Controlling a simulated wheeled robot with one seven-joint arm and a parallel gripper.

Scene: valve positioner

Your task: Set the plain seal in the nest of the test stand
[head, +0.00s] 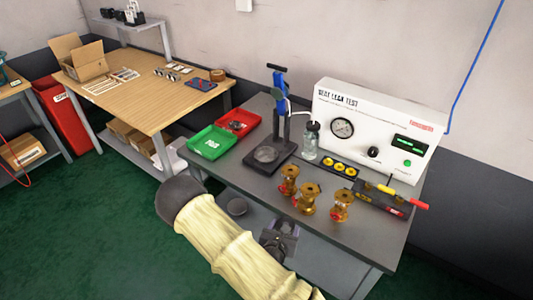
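The test stand (278,118), with a dark base, an upright column and a blue head, stands on the grey bench. A round grey nest (266,154) sits on its base, and I see no seal clearly in it. A black holder (322,160) with yellow round pieces lies to the right of the stand. I cannot tell which piece, if any, is the plain seal. My gripper (279,242) is low at the bench's front edge, beside my cream-sleeved arm and apart from the nest. Its fingertips are too small and partly hidden to read.
Brass valve bodies (307,199) stand on the front right of the bench (235,172). A green tray (210,142) and a red tray (238,122) are at its left. A clear bottle (310,142), the white leak tester (375,128) and a tool holder (382,198) stand further right.

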